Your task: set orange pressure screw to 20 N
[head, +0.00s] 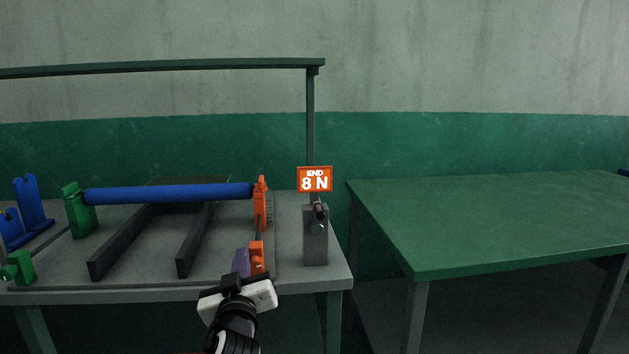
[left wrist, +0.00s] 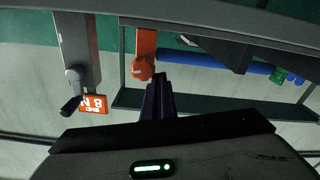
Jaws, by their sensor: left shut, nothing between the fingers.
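An orange bracket (head: 261,205) holds the right end of the blue roller (head: 170,193). Its rounded orange top also shows in the left wrist view (left wrist: 143,68), and this may be the pressure screw. A lower orange block (head: 257,255) stands at the bench's front edge. My left gripper (head: 241,262) has purple fingers, shut and empty, in front of the lower orange block. In the left wrist view the fingertips (left wrist: 158,84) lie just beside the rounded top in the picture; contact cannot be told.
A grey post (head: 315,245) with a dark handle (head: 320,210) stands right of the orange bracket. Green brackets (head: 80,212) and blue stands (head: 33,205) are at the left. An overhead green rail (head: 160,68) spans the bench.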

